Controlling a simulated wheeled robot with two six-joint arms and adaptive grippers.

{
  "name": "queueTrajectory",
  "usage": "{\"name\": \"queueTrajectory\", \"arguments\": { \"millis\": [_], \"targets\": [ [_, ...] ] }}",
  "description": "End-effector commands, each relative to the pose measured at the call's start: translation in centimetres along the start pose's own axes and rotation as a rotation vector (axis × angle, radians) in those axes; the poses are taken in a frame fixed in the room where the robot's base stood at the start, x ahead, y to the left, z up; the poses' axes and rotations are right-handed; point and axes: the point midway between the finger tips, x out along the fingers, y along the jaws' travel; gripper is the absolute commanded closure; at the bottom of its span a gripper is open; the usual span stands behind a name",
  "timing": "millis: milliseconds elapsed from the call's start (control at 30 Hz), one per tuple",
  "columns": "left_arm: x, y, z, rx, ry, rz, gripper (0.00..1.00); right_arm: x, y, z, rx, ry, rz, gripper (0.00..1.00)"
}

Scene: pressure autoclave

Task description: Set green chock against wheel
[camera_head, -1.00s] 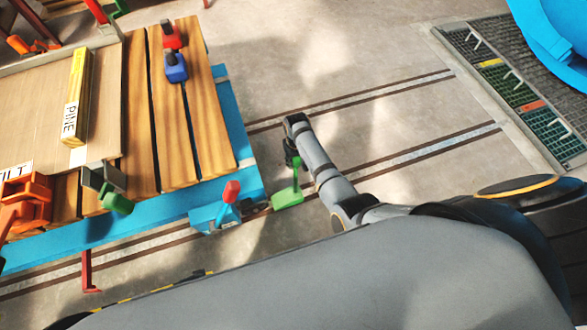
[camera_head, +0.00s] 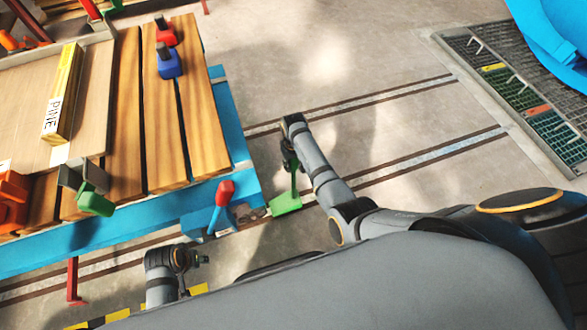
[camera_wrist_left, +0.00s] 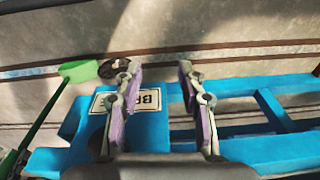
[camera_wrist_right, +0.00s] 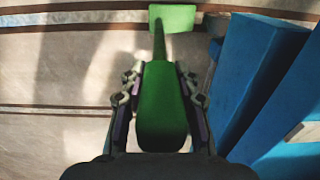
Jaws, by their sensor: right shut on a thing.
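The green chock (camera_head: 285,203) is low near the floor beside the blue cart's corner, its block reaching toward the cart. My right gripper (camera_head: 291,163) is above it, shut on its green handle; the right wrist view shows the handle (camera_wrist_right: 162,108) between the fingers and the block (camera_wrist_right: 172,19) beyond. A small dark wheel (camera_wrist_left: 119,68) shows in the left wrist view, right beside the chock block (camera_wrist_left: 80,71); I cannot tell if they touch. My left gripper (camera_wrist_left: 160,85) is open and empty over the cart's blue frame.
A red-handled lever (camera_head: 222,205) on a blue bracket stands close left of the chock. The cart's wooden deck (camera_head: 200,110) carries a PINE block (camera_head: 62,95) and clamps. Bare floor with rails (camera_head: 400,155) lies to the right. A floor grate (camera_head: 510,85) is at the far right.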

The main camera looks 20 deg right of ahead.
Motion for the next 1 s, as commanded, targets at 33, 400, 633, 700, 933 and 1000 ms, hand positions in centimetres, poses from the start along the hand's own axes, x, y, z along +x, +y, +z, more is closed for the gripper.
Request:
{"name": "queueTrajectory", "arguments": {
  "millis": [33,400,633,700,933,1000],
  "targets": [
    [-0.9,0.3,-0.2,0.003,0.003,0.006,0.6,0.8,0.0,-0.1,0.0,0.004,-0.001,1.0],
    [-6.6,1.3,-0.1,0.016,-0.006,0.028,0.6,1.8,0.0,-0.2,0.0,0.005,-0.001,1.0],
    [-6.7,1.3,-0.1,0.016,-0.006,0.028,0.6,1.7,0.0,-0.1,0.0,0.005,-0.001,1.0],
    [-6.7,1.3,-0.1,0.016,-0.005,0.028,0.6,1.8,0.0,-0.1,0.0,0.004,-0.001,1.0],
    [-6.6,1.3,-0.2,0.016,-0.002,0.029,0.6,2.0,0.0,0.0,0.0,0.001,0.0,0.46],
    [-6.6,1.3,-0.2,0.016,-0.002,0.029,0.6,2.0,0.0,0.0,0.0,0.001,0.0,0.46]
  ]
}}
